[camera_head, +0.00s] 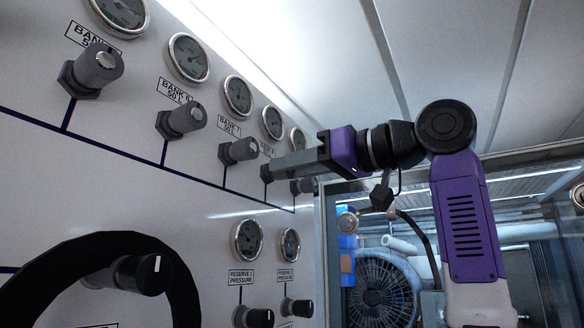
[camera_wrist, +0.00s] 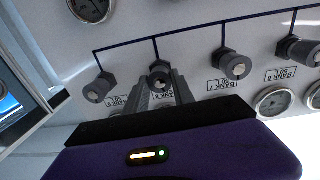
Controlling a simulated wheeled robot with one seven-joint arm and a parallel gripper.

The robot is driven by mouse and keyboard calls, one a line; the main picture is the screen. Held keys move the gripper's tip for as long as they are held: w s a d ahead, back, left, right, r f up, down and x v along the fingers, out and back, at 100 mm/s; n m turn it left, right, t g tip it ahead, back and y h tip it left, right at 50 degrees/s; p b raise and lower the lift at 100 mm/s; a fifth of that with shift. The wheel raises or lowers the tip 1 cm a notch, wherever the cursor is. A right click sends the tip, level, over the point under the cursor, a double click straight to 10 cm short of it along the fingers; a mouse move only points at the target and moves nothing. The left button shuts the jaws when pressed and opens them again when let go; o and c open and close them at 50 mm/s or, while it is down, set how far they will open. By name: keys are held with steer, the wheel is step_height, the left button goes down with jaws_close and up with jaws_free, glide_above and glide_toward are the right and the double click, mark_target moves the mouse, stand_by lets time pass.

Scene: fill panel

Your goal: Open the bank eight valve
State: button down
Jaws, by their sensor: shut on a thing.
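The bank eight valve is a small grey knob on the white panel, fourth along the upper row in the head view (camera_head: 265,174). In the wrist view, which shows the panel upside down, the valve (camera_wrist: 160,75) sits between my grey fingers. My gripper (camera_head: 276,170) reaches in from the right, and its fingers are shut on this knob; it also shows in the wrist view (camera_wrist: 163,85). The fingers hide part of the knob and of its label. I cannot tell how far the knob is turned.
The bank seven valve (camera_head: 238,151) is close on the left, and another valve (camera_head: 302,186) is close on the right. Gauges (camera_head: 237,95) line the panel above. A large black wheel (camera_head: 100,285) stands at the lower left. A fan (camera_head: 380,291) is behind my arm.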

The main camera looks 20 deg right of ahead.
steer(key=n, duration=0.7)
steer(key=n+y, duration=0.1)
steer(key=n, duration=1.4)
steer(key=shift+a+f+n+g, duration=0.1)
steer(key=shift+f+n+g, duration=0.3)
steer(key=n, duration=0.3)
steer(key=shift+n, duration=0.4)
steer(key=n, duration=0.4)
steer(key=shift+f+n, duration=0.1)
steer(key=shift+n, duration=0.2)
steer(key=shift+n+g, duration=0.3)
steer(key=shift+n, duration=1.8)
